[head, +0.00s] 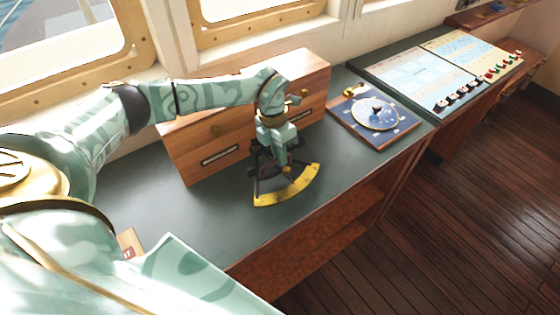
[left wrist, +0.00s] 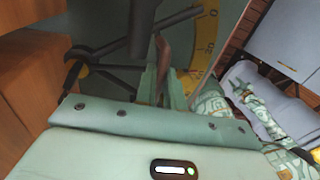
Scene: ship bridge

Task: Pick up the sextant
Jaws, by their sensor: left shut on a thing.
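The sextant (head: 289,192) shows a dark frame and a yellow graduated arc in the head view, over the grey-green desk in front of the wooden drawer box. My left gripper (head: 276,150) comes down on it from above and is shut on its upper part. In the left wrist view my left gripper (left wrist: 163,88) has its fingers closed around a brown part, with the sextant's yellow scale (left wrist: 207,40) and dark frame arms beside it. I cannot tell whether the sextant touches the desk. My right gripper is not in view.
The wooden drawer box (head: 205,131) stands right behind the sextant. A blue board with a round dial (head: 376,113) lies to the right, and a panel with several levers (head: 462,100) is beyond it. The desk's (head: 215,230) front left is mostly bare; its front edge is close.

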